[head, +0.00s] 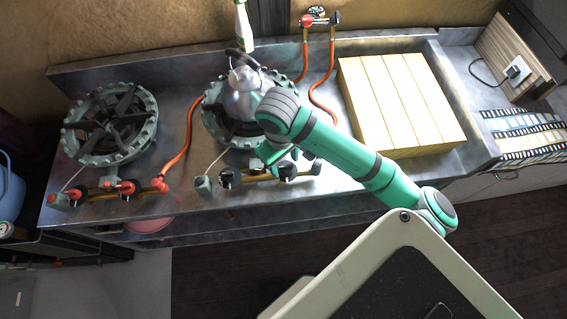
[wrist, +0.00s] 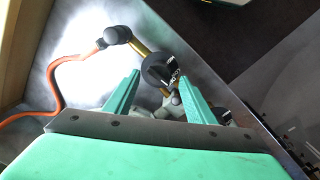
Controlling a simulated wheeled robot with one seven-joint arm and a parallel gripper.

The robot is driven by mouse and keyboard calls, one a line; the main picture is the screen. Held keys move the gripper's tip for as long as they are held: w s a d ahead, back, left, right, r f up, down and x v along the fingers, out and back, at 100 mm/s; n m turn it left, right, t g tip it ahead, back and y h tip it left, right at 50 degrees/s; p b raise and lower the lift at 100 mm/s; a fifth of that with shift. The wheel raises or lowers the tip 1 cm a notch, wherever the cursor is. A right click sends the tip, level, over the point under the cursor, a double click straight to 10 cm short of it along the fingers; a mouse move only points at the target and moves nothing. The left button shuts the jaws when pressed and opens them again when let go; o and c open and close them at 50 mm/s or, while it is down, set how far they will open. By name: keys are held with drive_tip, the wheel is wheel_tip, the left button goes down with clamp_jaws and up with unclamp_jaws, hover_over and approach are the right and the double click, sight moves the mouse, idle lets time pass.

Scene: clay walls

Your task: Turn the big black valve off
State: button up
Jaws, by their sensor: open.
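A large round black valve (wrist: 160,69) with white markings sits on a brass pipe between and just beyond my fingertips in the wrist view. In the head view this black valve (head: 286,170) is at the right of the right burner's pipe, partly hidden near my gripper (head: 273,154). A second black knob (head: 229,178) is on the same pipe to its left; part of it shows behind my right finger in the wrist view (wrist: 223,117). My gripper (wrist: 157,78) is open and empty, its two green fingers apart. I cannot tell whether it touches the valve.
A metal kettle (head: 241,98) stands on the right burner (head: 212,120). The left burner (head: 110,125) has red-handled valves (head: 125,187) in front. An orange hose (wrist: 56,80) runs to the pipe's end. A wooden slatted box (head: 400,100) is on the right.

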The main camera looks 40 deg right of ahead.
sight(282, 168)
wheel_tip(282, 168, up, 8)
drive_tip(key=shift+a+r, duration=0.2)
drive_tip(key=shift+a, duration=0.1)
idle(0.5)
